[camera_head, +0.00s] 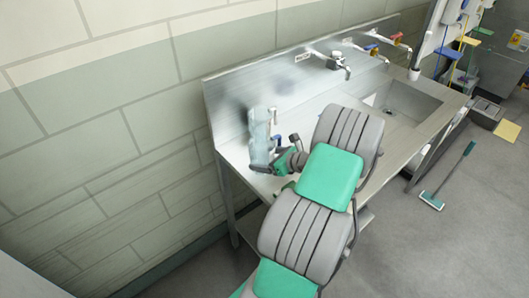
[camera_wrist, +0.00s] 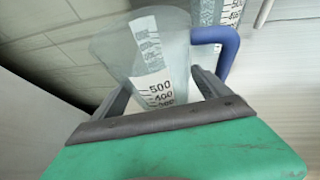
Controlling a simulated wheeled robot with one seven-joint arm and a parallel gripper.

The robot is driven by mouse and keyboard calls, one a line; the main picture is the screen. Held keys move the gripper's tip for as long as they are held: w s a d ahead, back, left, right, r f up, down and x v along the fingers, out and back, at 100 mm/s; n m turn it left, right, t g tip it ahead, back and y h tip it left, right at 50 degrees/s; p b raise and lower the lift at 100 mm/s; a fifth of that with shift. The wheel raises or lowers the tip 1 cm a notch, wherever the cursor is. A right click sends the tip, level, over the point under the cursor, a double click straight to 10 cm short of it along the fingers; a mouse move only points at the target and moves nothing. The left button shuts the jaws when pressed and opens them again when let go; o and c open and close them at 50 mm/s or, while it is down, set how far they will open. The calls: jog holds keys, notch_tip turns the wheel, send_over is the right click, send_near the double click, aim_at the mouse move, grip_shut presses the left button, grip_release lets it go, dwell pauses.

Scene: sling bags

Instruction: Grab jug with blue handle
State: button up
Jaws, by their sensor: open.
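The jug with the blue handle (camera_wrist: 148,50) is clear, with a white measuring scale. In the wrist view it stands just ahead of my gripper (camera_wrist: 163,85), its lower part between the two spread fingers. Its blue handle (camera_wrist: 228,48) is on the right, beyond the right finger. In the head view the jug (camera_head: 260,138) is upright at the left end of the steel counter, with my gripper (camera_head: 277,161) close beside its base. My gripper is open. Whether the fingers touch the jug cannot be told.
A second clear container with a scale (camera_wrist: 232,14) stands close behind the jug. The steel counter (camera_head: 235,152) has a raised back against the tiled wall. Taps (camera_head: 340,65) and a sink basin (camera_head: 410,100) are to the right.

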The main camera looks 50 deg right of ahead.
jog(key=shift+w+f, duration=0.2)
jog(key=shift+w, duration=0.25)
jog(key=shift+a, duration=0.1)
jog(key=shift+c, duration=0.5)
jog(key=c, duration=1.1)
